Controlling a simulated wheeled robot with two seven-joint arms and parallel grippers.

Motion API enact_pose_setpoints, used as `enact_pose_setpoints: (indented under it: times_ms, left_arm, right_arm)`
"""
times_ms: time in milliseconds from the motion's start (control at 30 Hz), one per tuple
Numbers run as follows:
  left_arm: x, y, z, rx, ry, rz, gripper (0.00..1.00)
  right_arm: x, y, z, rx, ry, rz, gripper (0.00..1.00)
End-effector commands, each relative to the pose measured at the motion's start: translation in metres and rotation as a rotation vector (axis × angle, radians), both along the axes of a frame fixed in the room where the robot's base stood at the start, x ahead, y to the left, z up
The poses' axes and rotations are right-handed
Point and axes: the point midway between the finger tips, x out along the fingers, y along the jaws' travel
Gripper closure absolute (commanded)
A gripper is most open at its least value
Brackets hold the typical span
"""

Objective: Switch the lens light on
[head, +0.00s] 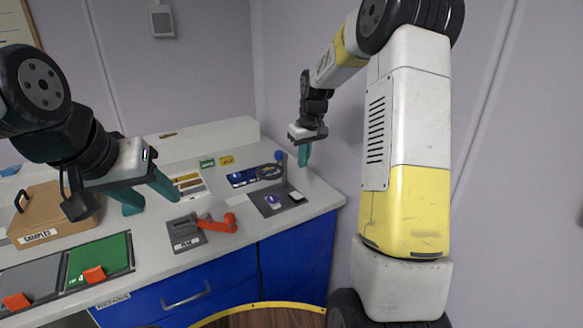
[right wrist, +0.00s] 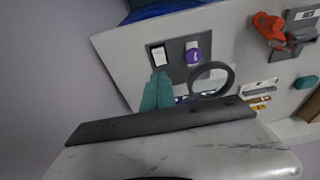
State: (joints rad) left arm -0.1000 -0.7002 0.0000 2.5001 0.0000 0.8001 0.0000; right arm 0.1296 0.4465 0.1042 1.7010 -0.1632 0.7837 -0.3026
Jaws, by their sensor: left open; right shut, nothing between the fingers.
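The lens station is a dark grey plate (head: 269,209) on the right part of the counter. It bears a white square switch (head: 296,196), a purple piece (head: 272,201) and a ring-shaped lens (head: 268,171) at the back. In the right wrist view the switch (right wrist: 158,56) sits beside the purple piece (right wrist: 193,56), with the lens ring (right wrist: 212,80) nearer the camera. My right gripper (head: 303,158) is shut and empty, above and behind the plate. In the right wrist view its fingertips (right wrist: 159,76) appear just below the switch; contact cannot be told. My left gripper (head: 152,196) is open over the counter's left part.
A grey device with a red-orange lever (head: 217,223) stands left of the plate. A brown samples box (head: 50,212) and a green panel (head: 98,258) with orange handles lie further left. A tray of strips (head: 190,185) sits behind. The wall closes off the right side.

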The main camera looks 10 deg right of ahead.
Motion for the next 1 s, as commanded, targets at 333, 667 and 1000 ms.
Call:
enact_pose_setpoints:
  times_ms: [333, 667, 1000]
  left_arm:
    - [0.000, 0.000, 0.000, 0.000, 0.000, 0.000, 0.52]
    - [0.000, 0.000, 0.000, 0.000, 0.000, 0.000, 0.52]
    - [0.000, 0.000, 0.000, 0.000, 0.000, 0.000, 0.52]
  right_arm:
    - [0.014, 0.006, -0.071, 0.000, 0.004, 0.000, 1.00]
    - [0.014, 0.005, -0.118, -0.001, 0.002, 0.000, 1.00]
    - [0.013, 0.005, -0.125, 0.000, 0.000, 0.000, 1.00]
